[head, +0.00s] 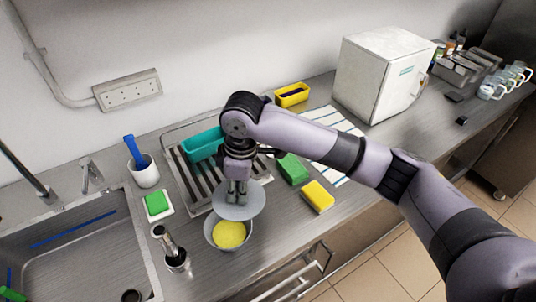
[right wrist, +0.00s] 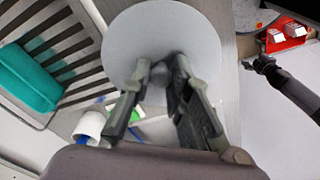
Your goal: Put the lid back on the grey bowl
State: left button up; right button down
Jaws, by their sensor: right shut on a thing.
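My right gripper (head: 238,199) is shut on the knob of the lid (head: 257,200), a light grey round disc held roughly level. The lid (right wrist: 190,25) and the right gripper (right wrist: 167,75) also show in the right wrist view. The grey bowl (head: 212,240) stands on the counter with something yellow inside. In the head view the lid overlaps the bowl's back rim, and the front of the bowl is uncovered. The lid appears raised above the bowl. What seems to be my left gripper (right wrist: 260,66) shows small and dark in the right wrist view; its jaws are unclear.
Behind are a drying rack (head: 185,185) with a teal container (head: 203,144), a green sponge (head: 292,169) and a yellow sponge (head: 318,196). The sink (head: 70,225) lies left. The counter right of the bowl is clear.

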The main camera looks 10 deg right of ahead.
aim_at(225, 207)
jog(key=shift+n, duration=0.7)
jog(key=a, duration=0.1)
jog(key=s+a, duration=0.1)
jog(key=a+f+p, duration=0.1)
jog(key=shift+s+a, duration=0.3)
jog(key=shift+a, duration=0.1)
jog(key=shift+s+a+f, duration=0.15)
jog(key=shift+a+f, duration=0.05)
jog(key=shift+f, duration=0.1)
jog(key=shift+s+d+f+b, duration=0.1)
jog(key=shift+d+f+b, duration=0.05)
jog(key=shift+f+b, duration=0.8)
jog(key=shift+b, duration=0.05)
notch_tip(225, 207, down, 3)
jog(key=b, duration=0.3)
jog(key=shift+r, duration=0.2)
pick_arm(q)
jog(key=f, duration=0.3)
jog(key=shift+w+a+f, duration=0.2)
jog(key=shift+w+a, duration=0.2)
pick_arm(e)
notch_tip(225, 207, down, 2)
pick_arm(q)
jog(key=shift+w+r+p, duration=0.1)
jog(key=shift+r+p, duration=0.65)
jog(key=shift+r, duration=0.25)
pick_arm(e)
jog(key=shift+r, duration=0.1)
